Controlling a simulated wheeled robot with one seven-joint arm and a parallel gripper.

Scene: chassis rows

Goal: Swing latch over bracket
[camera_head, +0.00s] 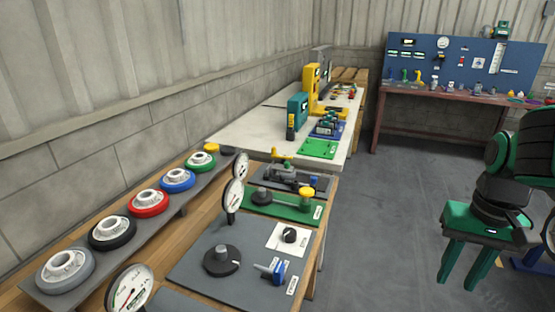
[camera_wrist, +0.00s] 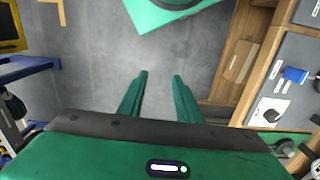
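My gripper (camera_head: 465,280) hangs over the floor to the right of the benches, its two green fingers apart with nothing between them. In the wrist view its fingertips (camera_wrist: 160,76) are also apart over bare floor. I cannot tell for sure which part is the latch or the bracket. A blue lever-like piece (camera_head: 273,270) sits at the front right of the grey panel (camera_head: 205,275) on the near bench. A blue piece also shows in the wrist view (camera_wrist: 294,75) at the right edge, well apart from the fingers.
The grey panel also carries a black knob (camera_head: 222,260) and a white plate (camera_head: 280,236) with a dial. A green panel (camera_head: 285,204) with a yellow knob (camera_head: 306,198) lies behind. Colored wheels line the wall shelf. The floor (camera_head: 370,240) between bench and gripper is clear.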

